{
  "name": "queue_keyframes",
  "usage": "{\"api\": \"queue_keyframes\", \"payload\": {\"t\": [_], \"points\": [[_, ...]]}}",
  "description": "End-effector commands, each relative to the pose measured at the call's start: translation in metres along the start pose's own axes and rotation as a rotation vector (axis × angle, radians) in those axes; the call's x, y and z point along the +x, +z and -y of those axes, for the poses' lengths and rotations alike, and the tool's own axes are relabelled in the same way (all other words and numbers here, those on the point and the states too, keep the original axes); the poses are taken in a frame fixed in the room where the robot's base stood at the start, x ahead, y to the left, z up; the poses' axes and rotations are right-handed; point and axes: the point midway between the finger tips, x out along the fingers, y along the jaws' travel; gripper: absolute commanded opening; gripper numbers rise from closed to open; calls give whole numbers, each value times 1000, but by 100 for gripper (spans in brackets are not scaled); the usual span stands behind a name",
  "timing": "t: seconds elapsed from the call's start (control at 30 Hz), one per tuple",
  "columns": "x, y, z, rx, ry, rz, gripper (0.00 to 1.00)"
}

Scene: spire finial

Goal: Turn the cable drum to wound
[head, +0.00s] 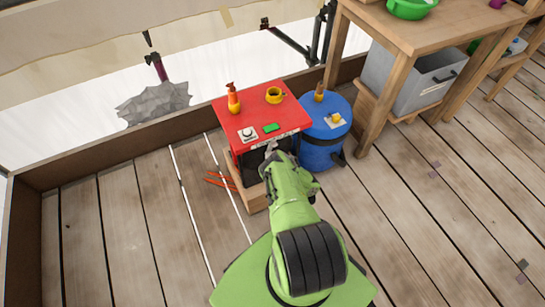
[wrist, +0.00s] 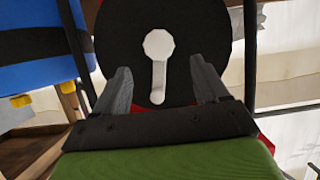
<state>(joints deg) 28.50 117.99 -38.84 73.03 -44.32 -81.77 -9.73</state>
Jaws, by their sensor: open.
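A round black disc (wrist: 190,25), which looks like the cable drum, faces me in the wrist view. A pale handle (wrist: 158,70) with an eight-sided hub and one straight arm is at its middle. My gripper (wrist: 162,75) is open, with one finger on each side of the handle's arm and a gap to both. Whether the fingers reach the depth of the handle I cannot tell. In the head view my gripper (head: 272,150) is at the dark front of the red-topped box (head: 255,99); my arm and gripper hide most of that front and the drum.
On the red top stand an orange bottle (head: 233,100), a yellow mug (head: 275,95), a white knob plate (head: 248,134) and a green block (head: 271,128). A blue barrel (head: 322,148) stands close on the right. Orange-handled tools (head: 220,181) lie on the floor at left.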

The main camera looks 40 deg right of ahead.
Motion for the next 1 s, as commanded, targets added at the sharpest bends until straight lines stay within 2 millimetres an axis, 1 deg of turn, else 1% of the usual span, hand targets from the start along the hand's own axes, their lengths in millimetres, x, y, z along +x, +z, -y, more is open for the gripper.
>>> {"api": "queue_keyframes", "payload": {"t": [0.1,0.2,0.3,0.43,0.67,0.77,1.0], "points": [[21,-4,-2,4,7,-7,73],[47,1,-1,-1,4,-6,73],[63,4,0,-1,3,-2,73],[72,2,-1,-2,4,-1,73],[72,0,-1,-2,4,0,73],[72,0,0,-2,4,0,59],[72,0,0,-2,4,0,23]]}}
